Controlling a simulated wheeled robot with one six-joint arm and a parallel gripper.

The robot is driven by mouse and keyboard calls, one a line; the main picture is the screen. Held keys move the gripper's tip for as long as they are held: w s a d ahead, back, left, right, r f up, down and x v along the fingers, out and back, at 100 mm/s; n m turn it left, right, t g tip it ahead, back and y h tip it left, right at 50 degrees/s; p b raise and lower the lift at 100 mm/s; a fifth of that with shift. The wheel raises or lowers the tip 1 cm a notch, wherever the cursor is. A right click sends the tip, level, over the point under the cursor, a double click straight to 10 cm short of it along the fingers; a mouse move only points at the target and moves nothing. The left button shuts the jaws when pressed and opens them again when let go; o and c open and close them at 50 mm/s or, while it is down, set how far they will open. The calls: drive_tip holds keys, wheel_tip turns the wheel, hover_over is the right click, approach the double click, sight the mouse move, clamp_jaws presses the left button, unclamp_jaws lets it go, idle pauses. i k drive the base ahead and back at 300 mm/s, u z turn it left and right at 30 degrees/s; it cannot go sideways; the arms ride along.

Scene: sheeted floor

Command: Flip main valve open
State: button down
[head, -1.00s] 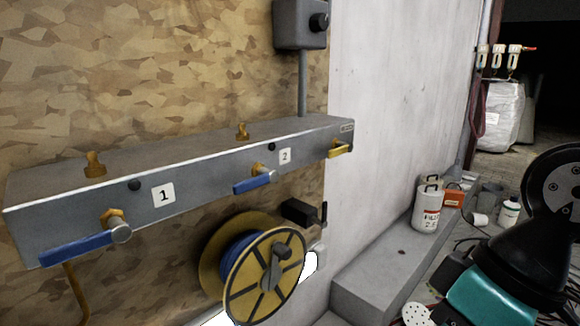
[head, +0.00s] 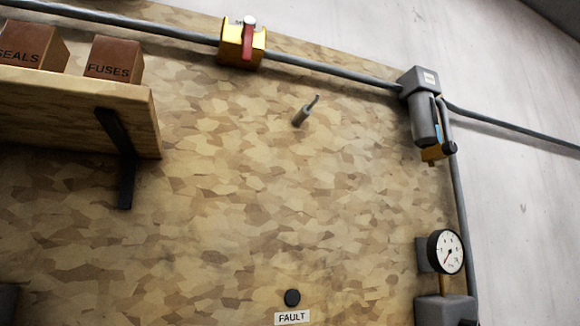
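A yellow valve body (head: 229,45) sits on the grey pipe near the top of the wooden board in the head view. A red handle (head: 248,44) with a pale round cap at its top points down across the pipe. A small label behind the cap is mostly hidden and I cannot read it, so I cannot confirm that this is the main valve. My gripper is not in view.
A shelf (head: 75,95) on a black bracket carries boxes marked SEALS (head: 28,45) and FUSES (head: 112,62). A hook (head: 303,114) juts from the board. A grey cylindrical fitting (head: 424,118) and a pressure gauge (head: 446,251) stand at right. A FAULT label (head: 292,318) is below.

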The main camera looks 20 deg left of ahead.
sight(249, 23)
drive_tip(key=z, duration=0.8)
drive_tip(key=k, duration=0.45)
drive_tip(key=u, duration=1.9)
drive_tip(key=i, duration=0.5)
drive_tip(key=z, duration=0.1)
